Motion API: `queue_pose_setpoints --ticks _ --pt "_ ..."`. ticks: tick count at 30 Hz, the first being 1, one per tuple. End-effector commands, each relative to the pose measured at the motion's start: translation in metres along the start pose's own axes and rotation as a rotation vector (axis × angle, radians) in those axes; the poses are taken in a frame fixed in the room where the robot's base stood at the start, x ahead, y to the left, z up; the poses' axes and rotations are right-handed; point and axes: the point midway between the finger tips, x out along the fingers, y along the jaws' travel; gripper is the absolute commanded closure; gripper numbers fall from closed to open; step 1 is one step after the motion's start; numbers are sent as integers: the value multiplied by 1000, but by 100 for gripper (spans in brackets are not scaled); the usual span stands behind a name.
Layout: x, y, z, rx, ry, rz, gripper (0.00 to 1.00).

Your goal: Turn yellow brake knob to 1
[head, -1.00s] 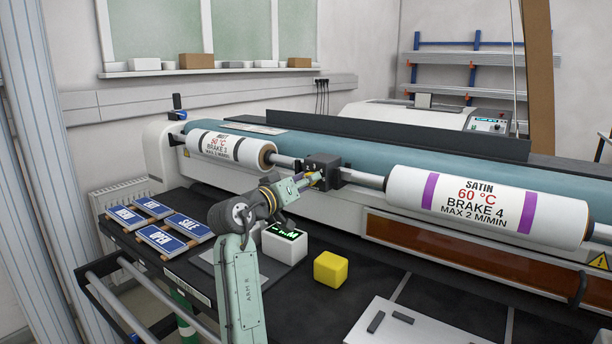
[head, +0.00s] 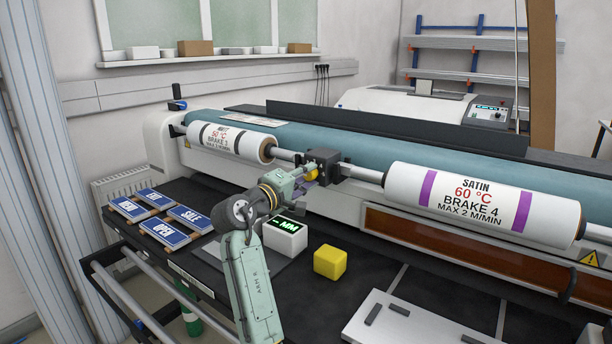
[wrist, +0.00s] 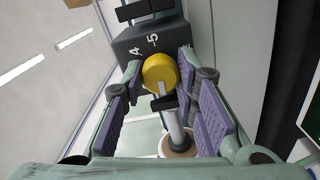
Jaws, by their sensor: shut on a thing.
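The yellow brake knob (head: 311,174) sits on a black block (head: 322,159) on the shaft between the two rolls. It also shows in the wrist view (wrist: 158,70), where the black block (wrist: 150,38) carries the white numerals 4 and 5 above the knob. A pale mark shows at the knob's lower side, away from those numerals. The numeral 1 is not in view. My gripper (wrist: 159,74) is shut on the knob, with purple-padded fingers on its left and right. In the head view my gripper (head: 304,181) partly covers the knob.
The left roll (head: 228,141) has a small label that seems to read BRAKE 1. The right roll (head: 472,202) reads SATIN, BRAKE 4. A white box with a green display (head: 285,237) and a yellow block (head: 329,261) stand on the bench below my arm.

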Motion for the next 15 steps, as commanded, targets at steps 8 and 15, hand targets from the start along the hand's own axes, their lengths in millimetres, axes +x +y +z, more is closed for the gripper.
queue_pose_setpoints --ticks 8,15 --pt "0 1 -1 -65 3 2 100" --pt "-1 1 -2 -74 4 2 100"
